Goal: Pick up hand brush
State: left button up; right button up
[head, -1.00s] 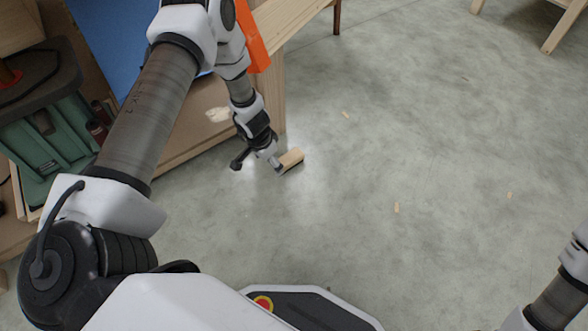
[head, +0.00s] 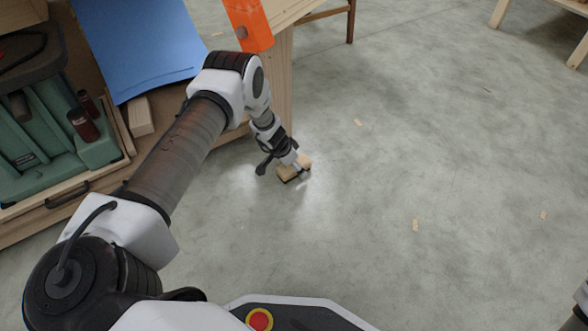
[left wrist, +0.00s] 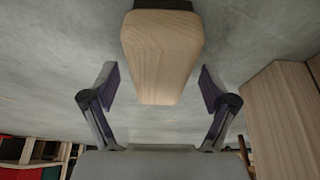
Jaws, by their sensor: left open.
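The hand brush (head: 288,173) lies on the grey floor beside the leg of the wooden bench in the head view. My left gripper (head: 299,172) is at the brush and partly covers it. In the left wrist view the pale wooden body of the brush (left wrist: 160,55) reaches in from the top, with a dark strip (left wrist: 163,4) at the top edge. The open fingers of my left gripper (left wrist: 159,88) stand on either side of the wood, with a visible gap on both sides. My right gripper is out of view.
The wooden bench (head: 283,90) stands just behind the brush, with an orange piece (head: 249,25) above. Blue sheets (head: 135,45) and green cases (head: 35,140) are at the left. The floor to the right is open, with several small wood chips.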

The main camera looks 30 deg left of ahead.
pick_arm(q)
jog(key=shift+r, duration=0.1)
jog(key=shift+f, duration=0.25)
dwell(0.3)
jog(key=c, duration=1.3)
